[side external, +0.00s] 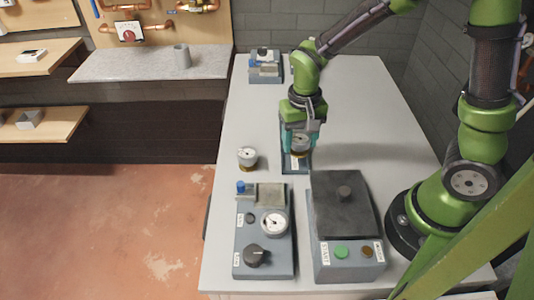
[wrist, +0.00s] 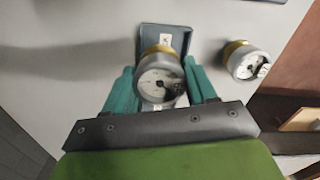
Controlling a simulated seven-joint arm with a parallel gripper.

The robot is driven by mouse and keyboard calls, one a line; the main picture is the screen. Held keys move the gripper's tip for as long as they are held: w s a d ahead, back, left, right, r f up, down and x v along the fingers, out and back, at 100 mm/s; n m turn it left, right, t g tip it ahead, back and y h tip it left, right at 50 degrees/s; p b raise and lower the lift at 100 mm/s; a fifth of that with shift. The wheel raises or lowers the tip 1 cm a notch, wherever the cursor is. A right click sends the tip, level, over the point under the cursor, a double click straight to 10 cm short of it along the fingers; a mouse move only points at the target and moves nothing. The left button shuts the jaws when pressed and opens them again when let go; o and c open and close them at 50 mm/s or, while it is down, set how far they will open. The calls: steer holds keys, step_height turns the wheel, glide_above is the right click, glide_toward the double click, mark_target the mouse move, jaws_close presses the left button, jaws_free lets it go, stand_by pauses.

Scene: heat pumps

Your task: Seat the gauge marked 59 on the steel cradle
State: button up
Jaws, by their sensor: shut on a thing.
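My gripper (side external: 300,140) is shut on a round gauge with a white dial, grey rim and brass base. In the wrist view this gauge (wrist: 158,80) sits between the teal fingers (wrist: 160,92). It is over a blue-grey base plate (side external: 296,170) with a white label; I cannot tell whether it touches the plate, which also shows in the wrist view (wrist: 150,32). A second similar gauge (side external: 247,157) stands on the table to the left, also in the wrist view (wrist: 243,62). The number 59 is not readable on either. I cannot tell which part is the steel cradle.
A blue-grey unit (side external: 265,258) with a dial, black knob and metal plate stands at the front. Beside it is a dark-topped box (side external: 343,205) with green and brown buttons. A small device (side external: 265,68) is at the far end. The table's (side external: 360,100) far right is clear.

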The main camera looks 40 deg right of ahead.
steer(key=s+a+r+n, duration=0.2)
steer(key=a, duration=0.5)
steer(key=s+a+r+n, duration=0.1)
steer(key=a+r+n, duration=0.1)
steer(key=a, duration=0.5)
steer(key=shift+s+d+f, duration=0.1)
steer(key=shift+d+f, duration=0.05)
steer(key=shift+f, duration=0.8)
steer(key=shift+s+d+f, duration=0.1)
steer(key=shift+f, duration=0.8)
steer(key=shift+f, duration=0.75)
steer(key=o, duration=1.3)
step_height(320, 180, up, 17)
steer(key=shift+w, duration=0.1)
